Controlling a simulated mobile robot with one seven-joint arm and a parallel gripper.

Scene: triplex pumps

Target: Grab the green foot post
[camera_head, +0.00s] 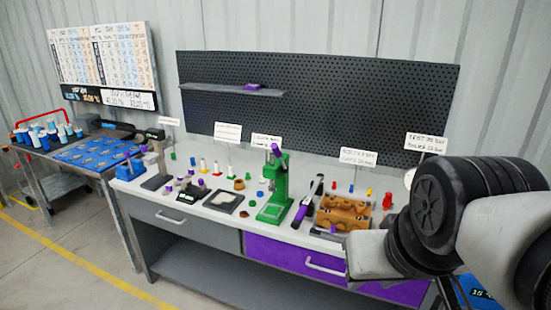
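Several green things are on the white bench top. A tall green press (274,195) stands near the middle, with a flat base and a lever on top. Other small green pieces (248,176) lie left of the press. At this size I cannot tell which one is the green foot post. My arm comes in from the right edge, in front of the bench's right end. The fingers of my gripper do not show, and my arm hides part of that end.
The bench (215,205) has grey and purple drawers. A brown block (343,211) and a purple-and-black tool (307,202) lie right of the press. A black tray (223,201) and small coloured parts lie left. A second table (93,152) stands far left. Floor in front is clear.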

